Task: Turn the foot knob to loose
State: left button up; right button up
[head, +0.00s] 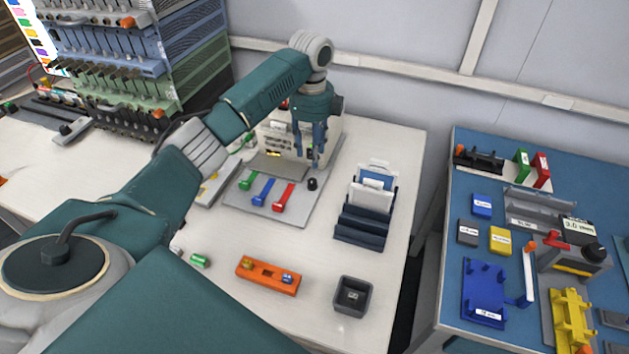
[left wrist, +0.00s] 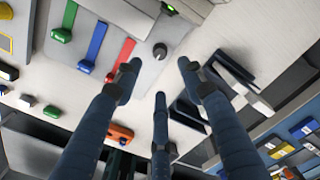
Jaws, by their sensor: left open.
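A small dark round knob (head: 312,184) stands on the right side of a grey plate (head: 296,212) on the white table. It also shows in the left wrist view (left wrist: 159,51), with a light mark on its top. No label telling loose from tight is readable. My left gripper (head: 311,160) points down just above and behind the knob in the head view. Its fingers (left wrist: 158,76) are spread and empty in the left wrist view, with the knob beyond the tips and apart from them. My right gripper is in neither view.
Green (head: 248,180), blue (head: 264,191) and red (head: 284,196) levers lie left of the knob. A beige machine (head: 270,135) stands behind the plate. A dark rack with pouches (head: 358,226) stands to the right. An orange holder (head: 268,276) and grey bin (head: 353,296) are in front.

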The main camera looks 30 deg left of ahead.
aim_at(312, 181)
pick_arm(q)
notch_tip(312, 181, down, 9)
jog(key=shift+r+p, duration=0.15)
jog(key=shift+p, duration=0.35)
jog(key=shift+f, duration=0.75)
grip_shut()
jog(key=shift+r, duration=0.1)
